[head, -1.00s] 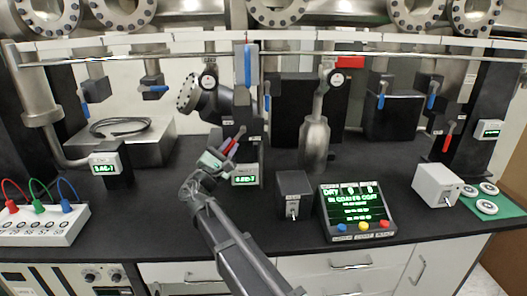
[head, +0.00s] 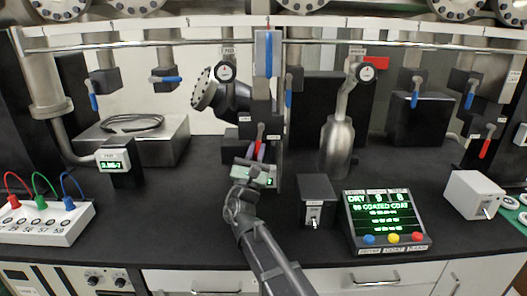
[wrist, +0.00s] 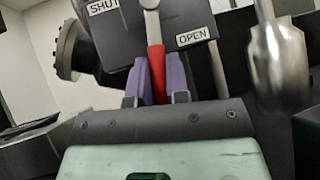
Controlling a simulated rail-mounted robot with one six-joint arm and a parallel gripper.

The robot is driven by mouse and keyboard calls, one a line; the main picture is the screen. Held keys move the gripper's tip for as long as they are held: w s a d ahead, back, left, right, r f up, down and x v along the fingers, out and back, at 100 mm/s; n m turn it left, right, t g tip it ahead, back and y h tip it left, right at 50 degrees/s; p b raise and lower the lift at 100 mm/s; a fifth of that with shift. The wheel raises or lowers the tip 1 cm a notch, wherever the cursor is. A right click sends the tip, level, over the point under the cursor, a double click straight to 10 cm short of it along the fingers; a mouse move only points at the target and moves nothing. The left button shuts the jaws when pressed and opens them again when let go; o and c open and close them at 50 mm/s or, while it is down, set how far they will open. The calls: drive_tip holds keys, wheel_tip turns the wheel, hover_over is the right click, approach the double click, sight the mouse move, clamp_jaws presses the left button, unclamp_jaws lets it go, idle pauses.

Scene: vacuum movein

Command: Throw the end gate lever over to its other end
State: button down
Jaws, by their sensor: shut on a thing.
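The end gate lever is a red handle (wrist: 155,65) on a grey metal pivot arm, on a black block (wrist: 185,25) with a SHUT label at left and an OPEN label at right. In the wrist view it hangs between the two labels. My gripper (wrist: 160,80) is shut on it, one purple finger on each side. In the head view my gripper (head: 256,152) is at the front of the central black column, and the red lever (head: 260,133) shows as a small, nearly upright strip between the fingers. My gripper hides its lower part.
A steel flask-shaped vessel (head: 337,148) stands right of the column. A small black switch box (head: 317,195) and a display panel (head: 385,215) are on the bench in front. A gauge readout (head: 115,160) is at left. Blue-handled valves hang along the rail above.

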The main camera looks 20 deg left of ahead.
drive_tip(key=c, duration=1.1)
unclamp_jaws()
